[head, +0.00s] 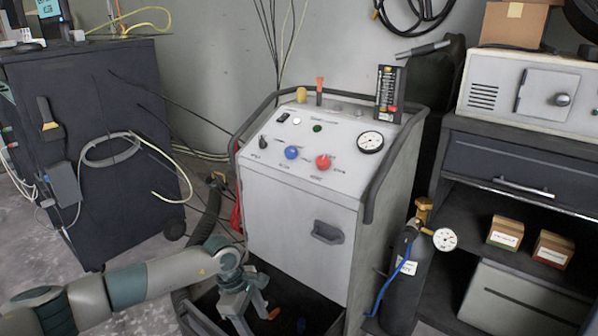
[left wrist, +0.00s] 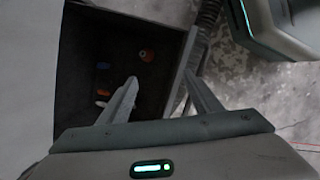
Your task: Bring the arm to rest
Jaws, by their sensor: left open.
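My left gripper (head: 246,302) reaches in from the lower left in the head view, in front of the grey control cabinet (head: 290,215). It is low, over the dark open bin (head: 205,306) at the cabinet's foot. The left wrist view shows its two fingers (left wrist: 160,92) spread apart with nothing between them. Below the fingers lies the bin (left wrist: 120,35), with a few small orange, blue and pale items on its floor. My right gripper is in neither view.
A gas cylinder (head: 404,285) with a gauge stands right of the cabinet, beside a shelf (head: 500,188) holding two small boxes. A dark cabinet (head: 95,150) with cables stands at left. A dark hose (head: 207,225) runs beside the bin. Grey floor shows between.

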